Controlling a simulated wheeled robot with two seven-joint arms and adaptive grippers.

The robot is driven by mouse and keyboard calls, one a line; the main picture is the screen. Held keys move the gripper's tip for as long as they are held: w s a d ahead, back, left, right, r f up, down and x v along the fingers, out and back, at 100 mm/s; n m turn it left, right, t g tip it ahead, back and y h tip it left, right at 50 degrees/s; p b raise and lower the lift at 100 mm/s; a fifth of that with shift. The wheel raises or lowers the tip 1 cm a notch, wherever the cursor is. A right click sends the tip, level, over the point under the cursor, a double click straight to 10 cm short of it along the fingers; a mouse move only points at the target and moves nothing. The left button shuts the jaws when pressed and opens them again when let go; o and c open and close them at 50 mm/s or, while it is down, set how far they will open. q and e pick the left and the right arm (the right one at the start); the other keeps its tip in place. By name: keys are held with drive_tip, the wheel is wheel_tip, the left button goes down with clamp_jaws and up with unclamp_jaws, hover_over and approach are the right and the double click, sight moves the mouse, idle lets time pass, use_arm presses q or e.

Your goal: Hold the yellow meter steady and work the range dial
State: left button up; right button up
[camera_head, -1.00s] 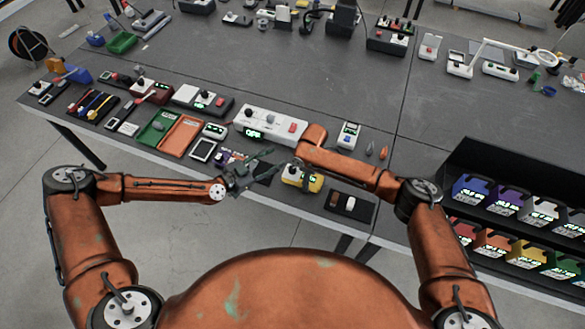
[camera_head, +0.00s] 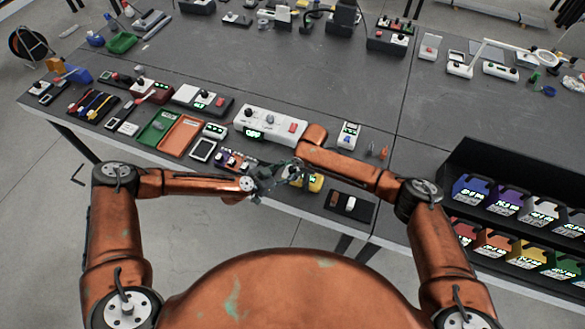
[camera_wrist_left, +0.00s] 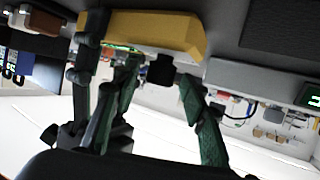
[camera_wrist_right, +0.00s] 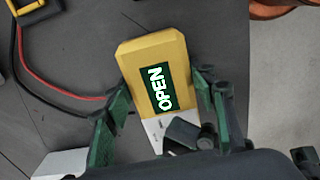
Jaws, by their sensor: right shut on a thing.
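The yellow meter (camera_head: 316,184) is near the table's front edge, partly hidden by my grippers in the head view. In the right wrist view the yellow meter (camera_wrist_right: 152,58) has a green display reading "OPEN". Its black range dial (camera_wrist_right: 187,135) is on the pale lower part. My right gripper (camera_wrist_right: 165,103) is shut on the meter's sides. My left gripper (camera_head: 277,180) has come in from the left beside the meter. In the left wrist view my left gripper (camera_wrist_left: 160,78) is open, with the black dial (camera_wrist_left: 161,70) between its fingertips; contact is unclear.
A white unit with a green display (camera_head: 268,123) lies behind the meter. A dark box with a white switch (camera_head: 350,204) lies to the right. A circuit board (camera_head: 235,160) is at the left. Red and black leads (camera_wrist_right: 50,95) lie beside the meter. A rack of coloured meters (camera_head: 515,205) stands at right.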

use_arm(q)
drive_tip(key=shift+w+d+f, duration=0.2)
drive_tip(key=shift+w+d, duration=0.15)
drive_tip(key=shift+d, duration=0.05)
clamp_jaws()
idle(0.4)
